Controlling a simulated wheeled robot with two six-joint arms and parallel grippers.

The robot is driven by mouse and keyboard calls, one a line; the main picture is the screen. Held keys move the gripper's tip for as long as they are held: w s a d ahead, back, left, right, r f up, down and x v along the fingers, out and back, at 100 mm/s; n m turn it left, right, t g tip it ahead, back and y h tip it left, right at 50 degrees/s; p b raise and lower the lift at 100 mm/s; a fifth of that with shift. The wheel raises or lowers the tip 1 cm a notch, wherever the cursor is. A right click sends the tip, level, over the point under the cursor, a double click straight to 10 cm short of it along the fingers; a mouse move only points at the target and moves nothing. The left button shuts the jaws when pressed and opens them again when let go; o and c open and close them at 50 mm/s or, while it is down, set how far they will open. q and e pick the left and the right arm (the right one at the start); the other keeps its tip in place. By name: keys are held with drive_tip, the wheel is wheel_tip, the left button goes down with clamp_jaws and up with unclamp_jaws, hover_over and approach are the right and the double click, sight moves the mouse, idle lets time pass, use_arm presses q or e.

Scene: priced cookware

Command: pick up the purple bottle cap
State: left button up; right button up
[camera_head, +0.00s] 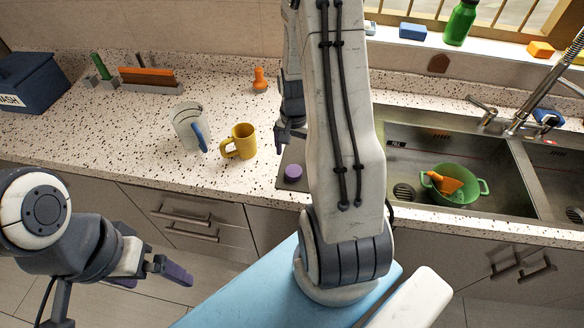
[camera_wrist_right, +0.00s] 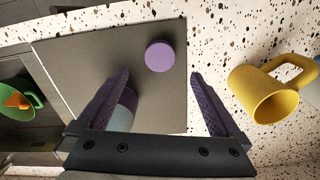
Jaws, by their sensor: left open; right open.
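The purple bottle cap (camera_head: 293,172) lies on a dark grey mat (camera_head: 284,186) near the counter's front edge. In the right wrist view the cap (camera_wrist_right: 159,57) is a round disc, ahead of and roughly between the fingertips. My right gripper (camera_wrist_right: 160,76) is open and empty, apart from the cap. In the head view it points down just behind the cap, partly hidden by my right arm. A teal and purple round object (camera_wrist_right: 122,110) shows partly behind one right finger. My left gripper (camera_head: 158,277) is open and empty, in front of the counter at lower left.
A yellow mug (camera_head: 241,141) and a clear measuring cup (camera_head: 188,130) with a blue handle stand left of the mat. The sink with a green colander (camera_head: 458,190) is at right. An orange item (camera_head: 260,80) stands behind. The counter's front left is clear.

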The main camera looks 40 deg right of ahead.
sight(294, 171)
drive_tip(key=shift+w+a+f, duration=0.15)
drive_tip(key=shift+f, duration=0.25)
drive_tip(key=shift+w+a+f, duration=0.15)
drive_tip(key=shift+f, duration=0.25)
drive_tip(key=shift+s+f+p, duration=0.2)
drive_tip(key=shift+f+p, duration=0.25)
drive_tip(key=shift+f, duration=0.05)
drive_tip(key=f, duration=0.1)
drive_tip(key=f+p, duration=0.1)
drive_tip(key=f, duration=0.1)
drive_tip(key=shift+s+d+f, duration=0.1)
drive_tip(key=shift+s+d, duration=0.05)
drive_tip(key=shift+d, duration=0.05)
drive_tip(key=shift+f, duration=0.55)
drive_tip(key=c, duration=1.4)
drive_tip(key=shift+r, duration=0.1)
